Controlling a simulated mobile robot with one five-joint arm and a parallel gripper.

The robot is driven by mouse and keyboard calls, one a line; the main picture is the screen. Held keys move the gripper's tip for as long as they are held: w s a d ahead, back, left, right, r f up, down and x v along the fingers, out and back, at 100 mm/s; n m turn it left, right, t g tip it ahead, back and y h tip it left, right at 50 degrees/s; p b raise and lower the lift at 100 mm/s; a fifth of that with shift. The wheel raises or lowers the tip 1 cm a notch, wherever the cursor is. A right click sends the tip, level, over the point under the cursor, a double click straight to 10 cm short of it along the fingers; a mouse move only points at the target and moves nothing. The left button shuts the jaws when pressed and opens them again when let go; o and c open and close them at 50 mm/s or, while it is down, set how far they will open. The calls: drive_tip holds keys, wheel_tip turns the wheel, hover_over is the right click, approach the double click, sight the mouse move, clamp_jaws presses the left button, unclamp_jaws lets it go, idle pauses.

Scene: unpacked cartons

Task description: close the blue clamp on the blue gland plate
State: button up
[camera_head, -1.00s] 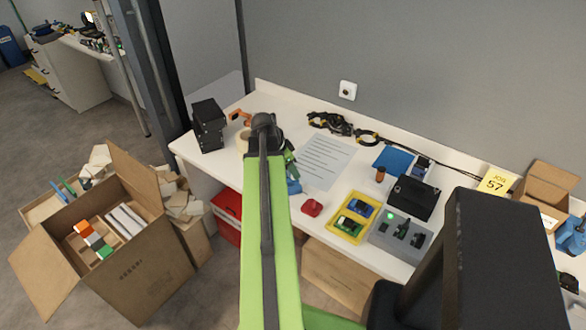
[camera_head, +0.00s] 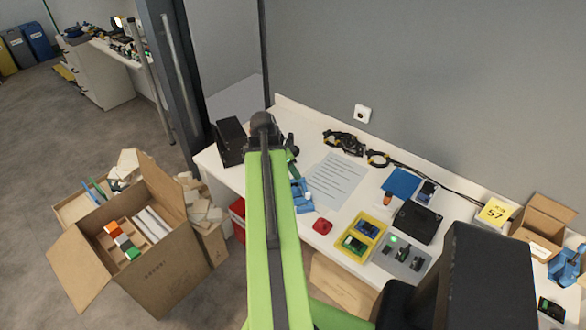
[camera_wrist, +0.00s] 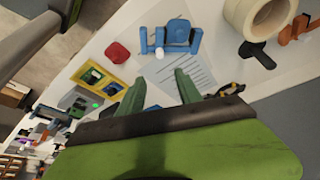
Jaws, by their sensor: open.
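A blue fixture, seemingly the blue gland plate with its clamp (camera_wrist: 175,35), lies on the white table at the top of the wrist view. It has an upright part at each side and a small white piece at its near edge. In the head view the blue fixture (camera_head: 303,196) shows just right of my green arm, partly hidden by it. I cannot tell how far the clamp is open. My gripper (camera_wrist: 160,78) is open and empty, its two green fingers apart and pointing toward the fixture.
A red lump (camera_wrist: 117,52) and a yellow tray (camera_wrist: 100,78) lie left of the fixture in the wrist view. Tape rolls (camera_wrist: 262,18) and a black clamp-like part (camera_wrist: 257,53) are to its right. A paper sheet (camera_head: 335,182) lies beside it.

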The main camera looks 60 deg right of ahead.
sight(307, 194)
drive_tip(key=shift+a, duration=0.1)
drive_tip(key=shift+f, duration=0.1)
drive_tip(key=b+x, duration=1.5)
drive_tip(key=x, duration=0.1)
drive_tip(key=shift+w+f, duration=0.1)
drive_tip(key=shift+f, duration=0.15)
drive_tip(key=shift+d+f+b, duration=0.2)
drive_tip(key=shift+f+b, duration=0.2)
drive_tip(key=shift+b, duration=0.15)
clamp_jaws()
